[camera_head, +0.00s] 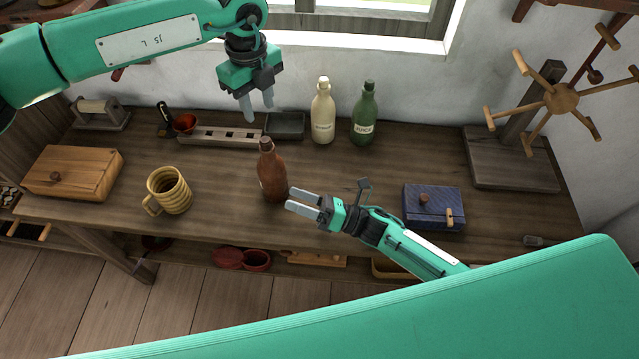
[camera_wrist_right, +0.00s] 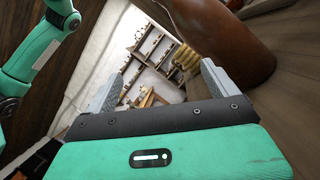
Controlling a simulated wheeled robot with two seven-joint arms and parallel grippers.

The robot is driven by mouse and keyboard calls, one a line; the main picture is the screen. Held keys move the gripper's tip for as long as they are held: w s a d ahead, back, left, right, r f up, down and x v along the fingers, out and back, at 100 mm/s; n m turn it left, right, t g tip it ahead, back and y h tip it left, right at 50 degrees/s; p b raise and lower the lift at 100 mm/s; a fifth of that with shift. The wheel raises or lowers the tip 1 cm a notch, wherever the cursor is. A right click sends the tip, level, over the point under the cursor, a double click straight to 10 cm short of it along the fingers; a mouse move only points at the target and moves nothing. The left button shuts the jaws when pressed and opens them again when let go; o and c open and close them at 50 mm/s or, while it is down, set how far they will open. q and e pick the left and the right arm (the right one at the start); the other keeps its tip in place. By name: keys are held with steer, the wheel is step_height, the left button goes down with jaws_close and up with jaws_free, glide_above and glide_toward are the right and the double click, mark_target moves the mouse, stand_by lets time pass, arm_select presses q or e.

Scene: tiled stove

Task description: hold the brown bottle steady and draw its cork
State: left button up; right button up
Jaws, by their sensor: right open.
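The brown bottle (camera_head: 271,176) stands upright on the wooden workbench, and its body also shows large at the upper right in the right wrist view (camera_wrist_right: 228,38). A small brown tip at its mouth looks like the cork (camera_head: 265,142), but it is too small to tell clearly. My right gripper (camera_head: 291,199) is open and empty, low beside the bottle's right side; its spread fingers show in the right wrist view (camera_wrist_right: 163,80), with the bottle outside them. My left gripper (camera_head: 258,106) hangs above and behind the bottle, fingers pointing down, apart and empty.
A cream bottle (camera_head: 323,115) and a green bottle (camera_head: 364,118) stand at the back. A striped mug (camera_head: 170,190) and wooden box (camera_head: 72,172) are left. A blue box (camera_head: 434,207) is right of my right gripper. A wooden spoked stand (camera_head: 512,160) is far right.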

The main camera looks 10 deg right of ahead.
mark_target(274, 175)
steer(key=w+d+n+h, duration=0.1)
steer(key=d+n, duration=0.1)
steer(key=n, duration=0.1)
steer(key=w+d+f+n+h, duration=0.1)
steer(key=w+n, duration=0.1)
steer(key=n, duration=0.1)
steer(key=w+d+f+n+g+h, duration=0.1)
steer(key=d+n, duration=0.1)
steer(key=shift+w+d+f+n, duration=0.2)
steer(key=shift+w+d+n, duration=0.1)
steer(key=shift+w+n, duration=0.1)
steer(key=x, duration=1.2)
steer(key=c, duration=1.5)
